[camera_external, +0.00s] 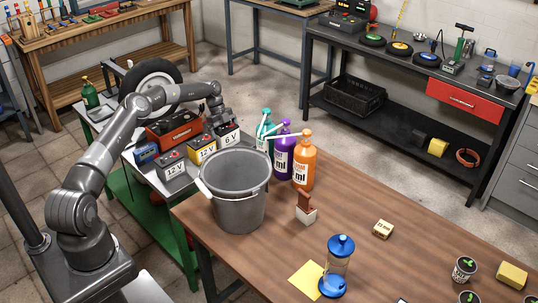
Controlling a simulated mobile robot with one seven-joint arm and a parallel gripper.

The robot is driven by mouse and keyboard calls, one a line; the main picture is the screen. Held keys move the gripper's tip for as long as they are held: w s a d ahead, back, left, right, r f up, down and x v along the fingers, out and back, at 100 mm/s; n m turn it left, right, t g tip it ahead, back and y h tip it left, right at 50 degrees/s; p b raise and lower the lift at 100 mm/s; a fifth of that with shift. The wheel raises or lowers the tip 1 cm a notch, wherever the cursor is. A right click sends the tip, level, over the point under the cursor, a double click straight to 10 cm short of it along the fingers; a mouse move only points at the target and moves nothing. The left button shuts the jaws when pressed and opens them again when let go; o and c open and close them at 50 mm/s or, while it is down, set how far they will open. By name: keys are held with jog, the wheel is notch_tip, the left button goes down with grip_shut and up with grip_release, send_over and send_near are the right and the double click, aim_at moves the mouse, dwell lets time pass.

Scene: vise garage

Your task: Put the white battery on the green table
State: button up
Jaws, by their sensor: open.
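Several batteries stand on a grey-topped workbench with a green frame and lower shelf (145,217). A battery with a white face marked 6 V (229,138) is at the right of the group. Another pale-faced battery marked 12 V (175,171) stands at the front left. I cannot tell for sure which one is the white battery. My gripper (219,119) is open, pointing down just above or around the top of the 6 V battery. Its fingertips are small and partly hidden, so contact cannot be told.
A yellow 12 V battery (203,150), a blue one (146,154) and a red-and-black unit (174,130) crowd the same top. A tyre (163,72) is behind.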

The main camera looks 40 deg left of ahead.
jog(key=v, duration=1.2)
jog(key=s+d+r+n+y, duration=0.1)
jog(key=s+d+r+y, duration=0.15)
jog(key=d+r, duration=0.75)
jog(key=s+d+r+n+y, duration=0.1)
jog(key=s+d+r+n, duration=0.15)
jog(key=d+r, duration=0.7)
jog(key=s+d+r+n+t+y, duration=0.1)
jog(key=s+d+r, duration=0.15)
jog(key=s, duration=0.25)
jog(key=s+d+r+n, duration=0.2)
jog(key=s+r, duration=0.2)
jog(key=s, duration=0.1)
jog(key=s+d+r+n+t+y, duration=0.1)
jog(key=s+d+r, duration=0.15)
jog(key=s, duration=0.25)
jog(key=s+f+n+t, duration=0.1)
jog(key=s+n, duration=0.2)
jog(key=s, duration=0.6)
jog(key=s+f+n+t, duration=0.1)
jog(key=s+n, duration=0.3)
jog(key=s, duration=0.6)
jog(key=s+f+n+t+h, duration=0.1)
jog(key=s+f+n, duration=0.2)
jog(key=s, duration=0.7)
jog(key=shift+d+t, duration=0.25)
jog(key=shift+t, duration=0.05)
